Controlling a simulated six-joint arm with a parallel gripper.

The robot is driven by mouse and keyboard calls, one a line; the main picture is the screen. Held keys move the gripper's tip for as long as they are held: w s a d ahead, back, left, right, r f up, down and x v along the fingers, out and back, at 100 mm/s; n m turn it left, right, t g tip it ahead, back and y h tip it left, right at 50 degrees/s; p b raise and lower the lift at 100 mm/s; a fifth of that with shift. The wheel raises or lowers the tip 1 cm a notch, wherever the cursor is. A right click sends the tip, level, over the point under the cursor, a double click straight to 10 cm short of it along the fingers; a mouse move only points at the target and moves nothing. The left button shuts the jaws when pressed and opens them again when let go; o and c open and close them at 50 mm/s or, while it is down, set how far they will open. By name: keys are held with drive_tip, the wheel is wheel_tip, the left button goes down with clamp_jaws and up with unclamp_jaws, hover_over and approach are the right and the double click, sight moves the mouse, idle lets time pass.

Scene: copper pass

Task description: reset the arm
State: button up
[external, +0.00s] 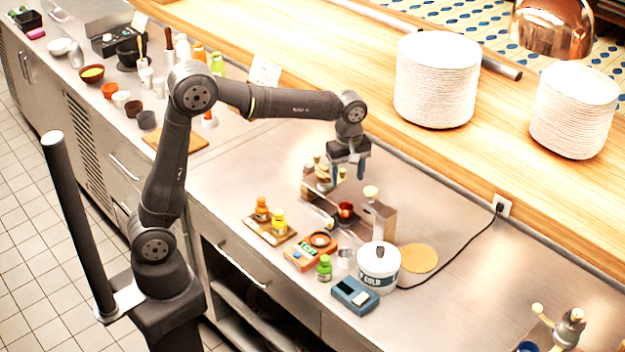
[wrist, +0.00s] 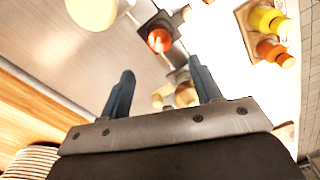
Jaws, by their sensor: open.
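My gripper (external: 348,168) hangs from my outstretched arm above the steel counter (external: 235,180). It points down over a small metal stand (external: 378,215) that holds a reddish-brown cup (external: 346,209). In the wrist view my gripper (wrist: 160,95) has its two dark fingers apart, with nothing held between them. The reddish cup (wrist: 159,40) shows beyond the fingertips there. Pale knobbed items (external: 322,172) stand at the rear left of the stand, partly behind one another.
In front of the stand are a board with orange and yellow bottles (external: 262,209), an orange device (external: 308,252), a green bottle (external: 324,267), a white tub (external: 379,266) and a blue device (external: 355,296). Plate stacks (external: 437,80) stand on the wooden shelf behind. The counter at right is mostly clear.

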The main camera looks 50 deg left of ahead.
sight(346, 206)
drive_tip(key=shift+r, duration=0.35)
wheel_tip(346, 206, down, 14)
drive_tip(key=shift+r, duration=0.85)
